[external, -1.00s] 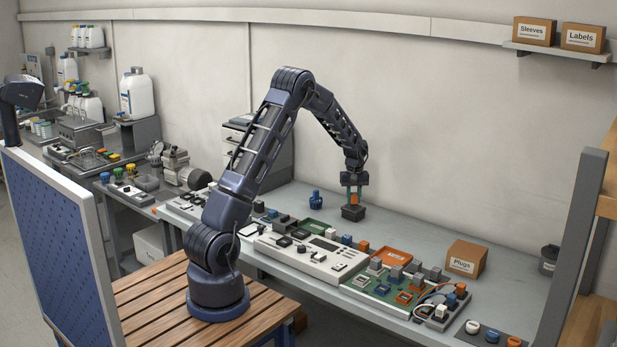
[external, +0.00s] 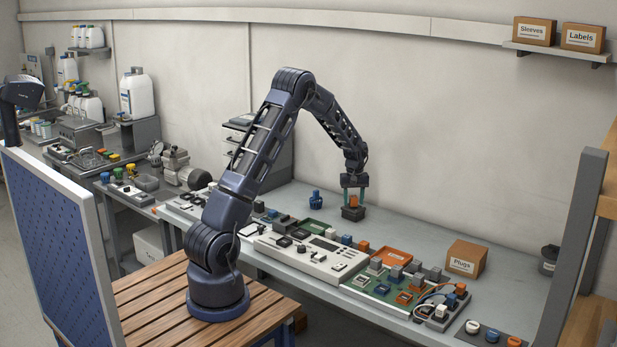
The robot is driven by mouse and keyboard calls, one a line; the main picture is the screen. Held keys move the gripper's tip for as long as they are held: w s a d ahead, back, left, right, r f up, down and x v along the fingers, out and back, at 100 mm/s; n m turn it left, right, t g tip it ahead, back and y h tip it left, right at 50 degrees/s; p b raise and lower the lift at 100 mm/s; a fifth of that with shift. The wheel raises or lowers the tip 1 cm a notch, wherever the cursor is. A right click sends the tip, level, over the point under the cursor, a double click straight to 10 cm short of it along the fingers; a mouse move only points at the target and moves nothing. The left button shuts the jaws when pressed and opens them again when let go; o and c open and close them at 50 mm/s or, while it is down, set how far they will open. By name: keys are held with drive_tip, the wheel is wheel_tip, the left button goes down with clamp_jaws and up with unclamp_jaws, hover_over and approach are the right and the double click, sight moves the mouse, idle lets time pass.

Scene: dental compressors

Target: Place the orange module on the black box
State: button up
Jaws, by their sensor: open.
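The black box (external: 353,214) stands on the grey bench towards the back, below my gripper. The orange module (external: 353,201) sits on top of the black box, between my fingers. My gripper (external: 354,200) points down over the box with its fingers apart, one on each side of the module. At this size I cannot tell any small gap between the module and the box.
A blue bottle-like part (external: 315,198) stands left of the box. In front are a pale control panel (external: 312,257), a green board (external: 385,288) with several modules, and an orange tray (external: 393,257). A "Plugs" carton (external: 466,259) stands right. The bench behind it is clear.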

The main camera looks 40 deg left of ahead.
sight(353, 197)
wheel_tip(353, 197, up, 12)
drive_tip(key=s+r+m+t, duration=0.1)
drive_tip(key=s+r+m, duration=0.1)
drive_tip(key=s+r, duration=0.9)
drive_tip(key=s+r+m+t, duration=0.15)
drive_tip(key=s+r, duration=0.25)
drive_tip(key=s, duration=0.9)
drive_tip(key=s+r+m+t, duration=0.1)
drive_tip(key=s+r+m, duration=0.3)
drive_tip(key=s, duration=1)
drive_tip(key=s+d+f+m+t, duration=0.1)
drive_tip(key=s+f, duration=0.1)
drive_tip(key=s, duration=1)
drive_tip(key=shift+s+f, duration=0.2)
drive_tip(key=shift+f, duration=0.05)
